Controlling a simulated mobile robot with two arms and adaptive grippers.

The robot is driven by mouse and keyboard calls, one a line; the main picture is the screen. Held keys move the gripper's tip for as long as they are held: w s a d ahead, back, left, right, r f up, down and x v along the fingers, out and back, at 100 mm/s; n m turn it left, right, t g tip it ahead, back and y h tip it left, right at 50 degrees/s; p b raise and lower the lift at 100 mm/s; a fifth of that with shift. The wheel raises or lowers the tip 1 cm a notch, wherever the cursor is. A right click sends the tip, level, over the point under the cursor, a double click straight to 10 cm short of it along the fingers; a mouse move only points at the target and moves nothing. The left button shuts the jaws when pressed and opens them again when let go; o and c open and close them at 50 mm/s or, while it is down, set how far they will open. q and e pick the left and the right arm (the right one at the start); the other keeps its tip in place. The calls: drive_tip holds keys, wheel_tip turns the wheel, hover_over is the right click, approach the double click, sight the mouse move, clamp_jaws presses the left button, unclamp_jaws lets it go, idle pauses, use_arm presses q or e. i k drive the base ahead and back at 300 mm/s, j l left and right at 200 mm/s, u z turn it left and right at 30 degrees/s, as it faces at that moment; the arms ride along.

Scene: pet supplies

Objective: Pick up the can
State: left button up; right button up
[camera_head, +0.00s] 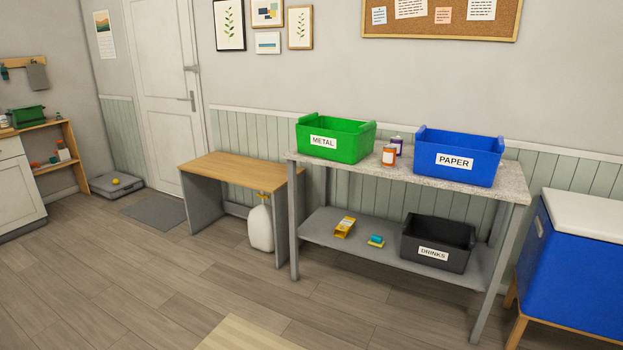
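Two small containers stand close together on the shelf unit's speckled top, between the green and blue bins. The front one is an orange container (389,156) with a pale label. Behind it and slightly right is a purple container (397,144) with a pale label, partly hidden by the orange one. They are too small to tell which is the can. Neither of my grippers is in view.
A green METAL bin (350,143) and a blue PAPER bin (470,161) flank the containers. The lower shelf (330,230) holds a black DRINKS bin (420,262), a yellow box (345,227) and a sponge-like block (376,241). A wooden bench (235,172) stands left.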

sight(389, 151)
drive_tip(key=i+z, duration=0.25)
drive_tip(key=i, duration=0.2)
drive_tip(key=i+j+z, duration=0.25)
drive_tip(key=i, duration=0.2)
drive_tip(key=i+j+z, duration=0.25)
drive_tip(key=i, duration=0.15)
drive_tip(key=i+j+z, duration=0.25)
drive_tip(key=i, duration=0.15)
